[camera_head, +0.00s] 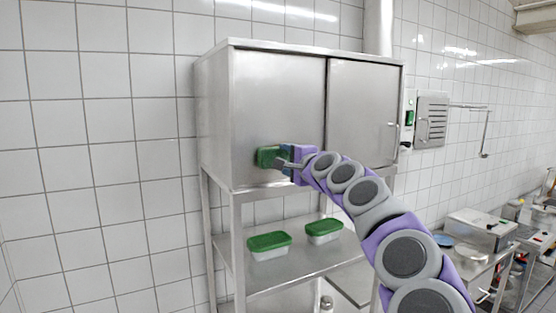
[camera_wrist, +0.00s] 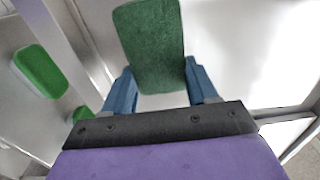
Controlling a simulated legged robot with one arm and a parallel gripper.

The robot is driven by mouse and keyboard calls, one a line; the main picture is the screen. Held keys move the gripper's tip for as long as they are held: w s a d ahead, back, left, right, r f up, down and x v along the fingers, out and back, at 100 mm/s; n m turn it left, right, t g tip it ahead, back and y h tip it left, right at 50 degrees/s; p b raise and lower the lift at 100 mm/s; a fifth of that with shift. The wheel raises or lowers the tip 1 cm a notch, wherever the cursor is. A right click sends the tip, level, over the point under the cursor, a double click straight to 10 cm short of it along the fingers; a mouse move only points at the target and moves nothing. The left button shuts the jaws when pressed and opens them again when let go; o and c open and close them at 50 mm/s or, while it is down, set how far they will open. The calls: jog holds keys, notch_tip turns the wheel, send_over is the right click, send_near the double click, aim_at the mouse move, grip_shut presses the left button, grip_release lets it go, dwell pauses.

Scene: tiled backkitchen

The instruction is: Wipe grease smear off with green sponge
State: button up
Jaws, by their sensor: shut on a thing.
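The green sponge (camera_head: 268,157) is at the lower part of the left steel cabinet door (camera_head: 270,105). It looks pressed to or very near the door; contact cannot be told for certain. My gripper (camera_head: 284,162) is shut on the sponge, with the arm reaching in from the lower right. In the wrist view the sponge (camera_wrist: 150,40) stands out beyond the two blue fingers of my gripper (camera_wrist: 160,70), held between them. No grease smear can be made out in either view; the sponge and gripper hide part of the door.
Two green-lidded containers, one on the left (camera_head: 269,246) and one on the right (camera_head: 323,231), stand on the steel shelf (camera_head: 290,262) below the cabinet. A steel counter (camera_head: 480,232) with items is at right. The tiled wall (camera_head: 110,150) at left is bare.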

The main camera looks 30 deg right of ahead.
jog(key=a, duration=0.1)
jog(key=w+a, duration=0.1)
jog(key=a, duration=0.1)
jog(key=shift+a+r, duration=0.15)
jog(key=shift+r, duration=0.05)
jog(key=shift+d+p, duration=0.35)
jog(key=shift+d, duration=2)
jog(key=d+p, duration=0.4)
jog(key=d, duration=0.3)
jog(key=shift+w+r, duration=0.15)
jog(key=shift+w, duration=0.1)
jog(key=shift+p, duration=0.55)
